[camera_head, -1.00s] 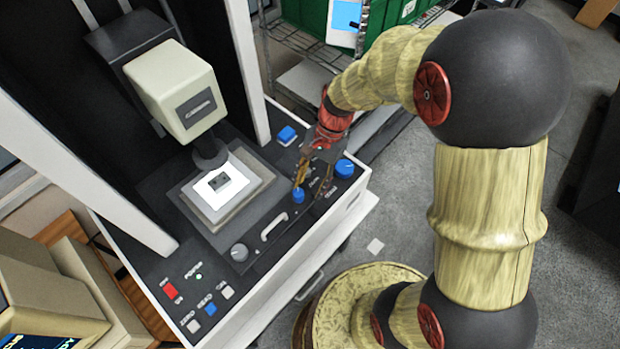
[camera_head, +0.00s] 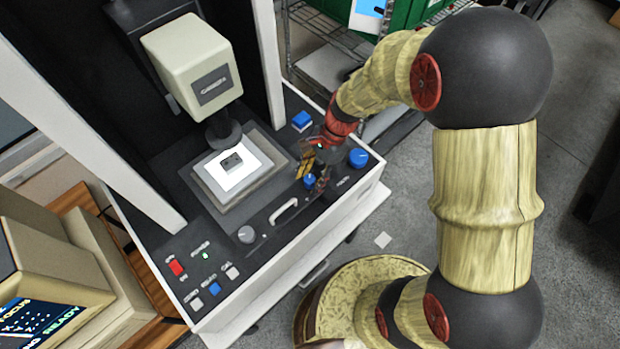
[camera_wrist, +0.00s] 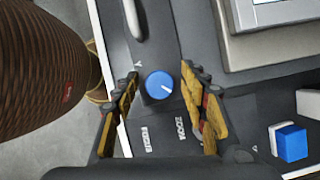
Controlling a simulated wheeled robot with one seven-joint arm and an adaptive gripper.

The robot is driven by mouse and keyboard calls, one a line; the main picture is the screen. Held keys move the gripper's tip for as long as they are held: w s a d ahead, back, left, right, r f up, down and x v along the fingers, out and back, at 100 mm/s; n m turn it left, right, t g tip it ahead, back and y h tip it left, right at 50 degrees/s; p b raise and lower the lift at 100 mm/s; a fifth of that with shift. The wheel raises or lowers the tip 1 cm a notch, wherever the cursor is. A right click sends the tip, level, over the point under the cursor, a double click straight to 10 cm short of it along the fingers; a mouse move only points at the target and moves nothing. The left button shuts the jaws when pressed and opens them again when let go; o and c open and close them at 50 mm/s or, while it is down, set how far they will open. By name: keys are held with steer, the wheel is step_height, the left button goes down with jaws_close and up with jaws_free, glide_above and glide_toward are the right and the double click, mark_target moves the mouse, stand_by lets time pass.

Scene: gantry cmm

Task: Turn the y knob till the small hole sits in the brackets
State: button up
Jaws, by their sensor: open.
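The y knob (camera_wrist: 158,86) is blue with a white pointer line, beside a "Y" label in the wrist view. It also shows as a small blue knob (camera_head: 310,181) on the front panel in the head view. My gripper (camera_wrist: 160,82) is open, its yellow-padded fingers on either side of the knob with gaps showing. In the head view my gripper (camera_head: 309,167) is at the knob. A small grey part (camera_head: 231,164) lies on the lit stage (camera_head: 213,185) under the machine's head; its holes are too small to tell apart. The monitor (camera_head: 40,318) is cut off; no brackets are visible.
A larger blue knob (camera_head: 358,158) is right of my gripper, and a blue button (camera_head: 302,120) is behind it. Red, white and blue buttons (camera_head: 214,288) are at front left.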

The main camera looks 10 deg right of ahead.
steer(key=shift+f, duration=0.1)
steer(key=shift+c, duration=0.9)
jaws_close()
steer(key=shift+n, duration=0.4)
steer(key=n+g+p, duration=0.1)
steer(key=n+p, duration=0.1)
steer(key=shift+a+n+h, duration=0.1)
steer(key=shift+n+h, duration=0.2)
steer(key=shift+n, duration=0.1)
steer(key=n+g+p, duration=0.1)
steer(key=n, duration=0.1)
steer(key=shift+n+h, duration=0.4)
steer(key=n+h+p, duration=0.1)
steer(key=n, duration=0.2)
steer(key=n+h+p, duration=0.1)
steer(key=n, duration=0.1)
steer(key=shift+n+g, duration=0.3)
steer(key=shift+n, duration=0.1)
steer(key=shift+w+n, duration=0.1)
steer(key=shift+n, duration=0.2)
